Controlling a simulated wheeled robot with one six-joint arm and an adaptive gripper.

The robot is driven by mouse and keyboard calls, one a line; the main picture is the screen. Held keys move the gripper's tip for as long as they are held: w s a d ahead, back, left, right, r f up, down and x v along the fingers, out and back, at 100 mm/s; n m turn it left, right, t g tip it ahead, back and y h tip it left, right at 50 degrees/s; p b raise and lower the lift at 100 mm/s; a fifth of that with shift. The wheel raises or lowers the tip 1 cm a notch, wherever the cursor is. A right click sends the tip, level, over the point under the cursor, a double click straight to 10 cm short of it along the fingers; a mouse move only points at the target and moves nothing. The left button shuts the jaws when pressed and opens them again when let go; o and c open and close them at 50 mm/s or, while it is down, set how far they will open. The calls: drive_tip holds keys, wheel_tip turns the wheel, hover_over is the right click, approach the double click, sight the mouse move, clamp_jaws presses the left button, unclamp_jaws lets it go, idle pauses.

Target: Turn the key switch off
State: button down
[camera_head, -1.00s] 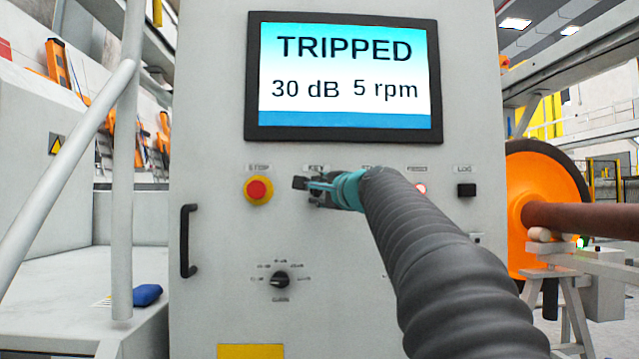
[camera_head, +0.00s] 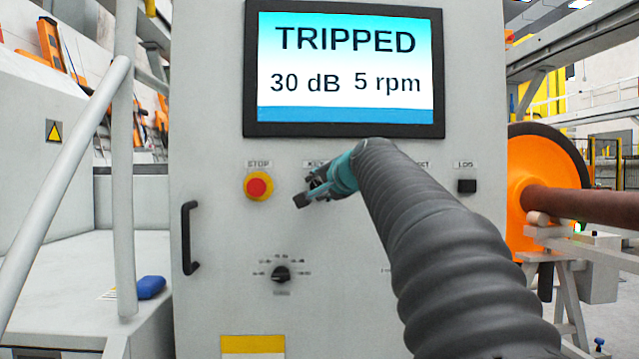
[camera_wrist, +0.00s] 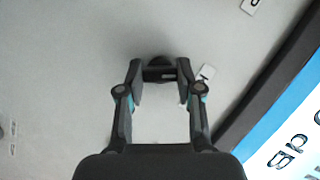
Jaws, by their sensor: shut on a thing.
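The key switch (camera_wrist: 160,61) is a small dark round part on the grey panel, seen in the wrist view between my fingertips. My gripper (camera_wrist: 160,80) is shut on its dark key piece, with one finger on each side. In the head view my gripper (camera_head: 312,190) is at the panel under the KEY label (camera_head: 314,164), tilted down to the left. There it hides most of the key switch, so the key's exact angle is hard to read.
The screen (camera_head: 345,70) above reads TRIPPED, 30 dB, 5 rpm. A red stop button (camera_head: 258,186) is close on the left, a rotary knob (camera_head: 281,274) below, and a black LOG button (camera_head: 467,186) to the right. A door handle (camera_head: 189,238) stands out at far left.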

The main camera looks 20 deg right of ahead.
idle(0.4)
drive_tip(key=c, duration=0.8)
unclamp_jaws()
drive_tip(key=shift+o, duration=0.2)
drive_tip(key=shift+s, duration=0.1)
drive_tip(key=s+r, duration=0.2)
drive_tip(key=s, duration=0.9)
drive_tip(key=shift+s+d+r, duration=0.15)
drive_tip(key=shift+s, duration=0.15)
